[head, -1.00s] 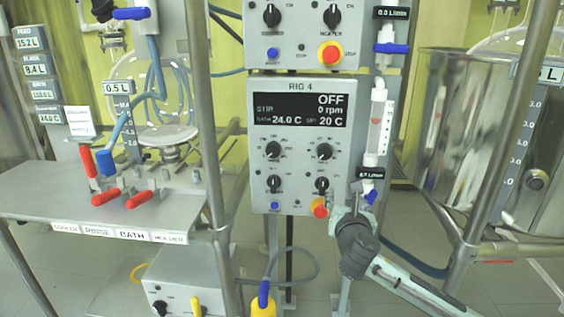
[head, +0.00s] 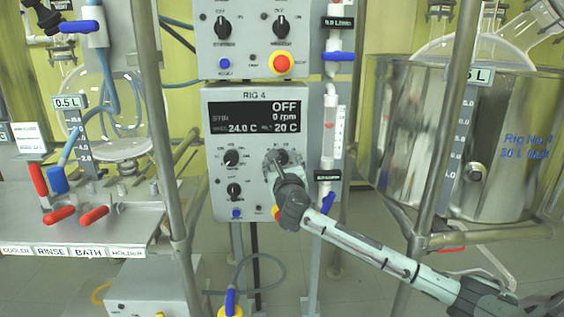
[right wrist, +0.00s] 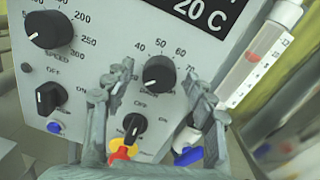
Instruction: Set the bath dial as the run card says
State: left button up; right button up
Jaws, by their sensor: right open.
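The Rig 4 control box (head: 213,158) stands in the middle of the head view. Its display (head: 257,117) reads OFF, 0 rpm, 24.0 C and a 20 C value. The bath dial (right wrist: 159,73) is a black knob with numbers from 40 to 70 visible around its upper side. My right gripper (head: 277,163) is in front of it and hides most of it in the head view. In the right wrist view my right gripper (right wrist: 160,82) is open, one finger on each side of the dial, with gaps showing. My left gripper is not in view.
The speed dial (right wrist: 48,30) is left of the bath dial. A black switch (right wrist: 134,127) and a red-and-yellow stop button (right wrist: 122,150) lie below it. A flow tube (head: 333,130) stands close at the right. A white card (head: 30,138) at far left is unreadable.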

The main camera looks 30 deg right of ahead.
jog(key=shift+c, duration=0.8)
jog(key=c, duration=1)
jog(key=shift+m, duration=0.3)
